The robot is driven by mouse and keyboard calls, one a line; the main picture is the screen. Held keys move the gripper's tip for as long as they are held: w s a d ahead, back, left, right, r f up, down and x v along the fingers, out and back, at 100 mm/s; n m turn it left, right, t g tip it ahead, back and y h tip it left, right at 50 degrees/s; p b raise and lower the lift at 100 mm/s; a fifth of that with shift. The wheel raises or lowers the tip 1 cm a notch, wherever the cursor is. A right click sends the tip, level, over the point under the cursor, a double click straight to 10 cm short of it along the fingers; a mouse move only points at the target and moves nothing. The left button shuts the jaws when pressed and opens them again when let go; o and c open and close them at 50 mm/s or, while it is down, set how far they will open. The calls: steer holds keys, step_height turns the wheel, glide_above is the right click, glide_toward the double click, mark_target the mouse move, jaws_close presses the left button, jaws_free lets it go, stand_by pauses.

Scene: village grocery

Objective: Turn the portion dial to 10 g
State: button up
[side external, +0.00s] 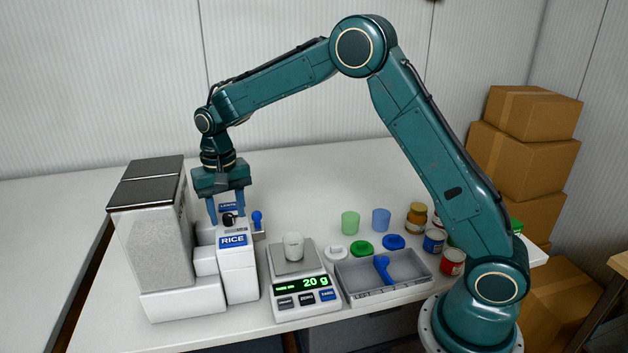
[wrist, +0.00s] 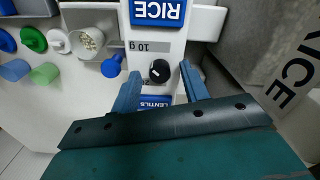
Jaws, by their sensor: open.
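The portion dial is a small black knob (side external: 229,220) on top of the white dispenser (side external: 238,275) with the blue RICE label. In the wrist view the dial (wrist: 159,70) shows a white mark on its face, too small to read exactly. A "10 g" label (wrist: 150,47) appears upside down beside it. My gripper (side external: 226,213) points down over the dispenser. Its blue fingers are open and stand on either side of the dial, with visible gaps in the wrist view (wrist: 161,73).
A blue lever (side external: 257,219) sticks up close beside the dial. A LENTILS label (side external: 228,206) lies just behind. The scale (side external: 301,290) reads 20 g and bears a small cup (side external: 293,246). A grey tray (side external: 350,283) holds a blue scoop (side external: 383,267).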

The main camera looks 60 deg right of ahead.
mark_target(231, 216)
step_height(231, 216, up, 14)
steer(key=shift+f, duration=0.25)
stand_by(0.4)
steer(key=s+d+r+n+t, duration=0.1)
steer(key=s+r, duration=0.2)
steer(key=s, duration=0.5)
steer(key=s+d+r+n+t, duration=0.15)
steer(key=s+r, duration=0.25)
steer(key=s, duration=0.5)
steer(key=s+f+n+t, duration=0.1)
steer(key=s+f, duration=0.2)
steer(key=s, duration=0.5)
steer(key=s+f+n+t, duration=0.2)
steer(key=s+f, duration=0.1)
steer(key=s, duration=0.5)
steer(key=shift+d+f, duration=0.25)
steer(key=shift+f, duration=0.1)
